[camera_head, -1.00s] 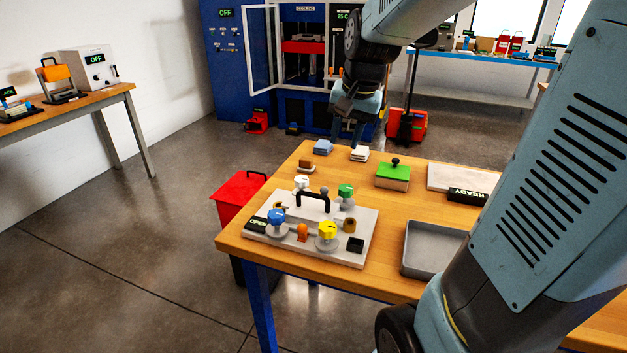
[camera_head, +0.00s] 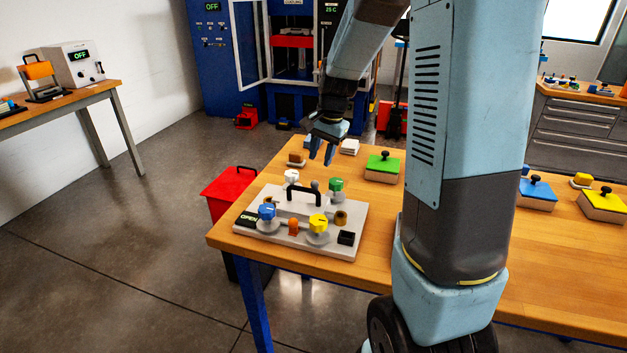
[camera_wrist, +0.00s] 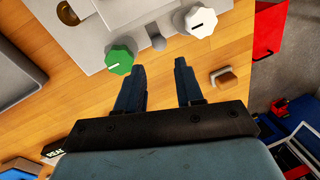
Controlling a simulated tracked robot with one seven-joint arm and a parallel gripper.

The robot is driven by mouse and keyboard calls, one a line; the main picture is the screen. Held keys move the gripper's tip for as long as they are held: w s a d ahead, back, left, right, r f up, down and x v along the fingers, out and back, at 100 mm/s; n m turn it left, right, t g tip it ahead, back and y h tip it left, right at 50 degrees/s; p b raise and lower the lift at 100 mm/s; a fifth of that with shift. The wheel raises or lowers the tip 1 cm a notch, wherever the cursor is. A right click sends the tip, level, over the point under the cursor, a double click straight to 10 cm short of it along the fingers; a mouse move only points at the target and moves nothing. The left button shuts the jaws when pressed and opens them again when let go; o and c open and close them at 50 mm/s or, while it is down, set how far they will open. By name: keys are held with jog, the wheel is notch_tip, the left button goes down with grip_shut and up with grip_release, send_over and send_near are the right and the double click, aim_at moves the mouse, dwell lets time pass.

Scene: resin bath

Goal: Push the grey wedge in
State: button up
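A white fixture plate (camera_head: 345,218) lies on the wooden table, with a black-handled block (camera_head: 303,196) on it. A small grey rounded piece (camera_head: 315,186) stands at the block's back edge; it is probably the grey wedge. In the wrist view this grey piece (camera_wrist: 157,42) lies between the green knob (camera_wrist: 119,60) and the white knob (camera_wrist: 201,22). My gripper (camera_head: 321,158) is above the table behind the fixture, pointing down. In the wrist view my gripper (camera_wrist: 159,67) is open and empty, its fingertips short of the grey piece.
Blue (camera_head: 267,212) and yellow (camera_head: 318,223) knobs, an orange piece (camera_head: 293,227) and an OPEN display (camera_head: 247,219) are on the fixture's front. A brown-and-white block (camera_wrist: 223,78) is beside my right finger. A green-topped block (camera_head: 382,168) stands behind right. My arm hides the table's middle.

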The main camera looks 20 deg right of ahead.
aim_at(315, 181)
jog(key=f, duration=0.3)
jog(key=w+f, duration=0.1)
jog(key=f, duration=0.2)
jog(key=a+f, duration=0.1)
jog(key=f, duration=0.1)
jog(key=shift+w+f, duration=0.15)
jog(key=shift+f, duration=0.25)
jog(key=shift+c, duration=0.2)
jog(key=shift+a, duration=0.1)
grip_shut()
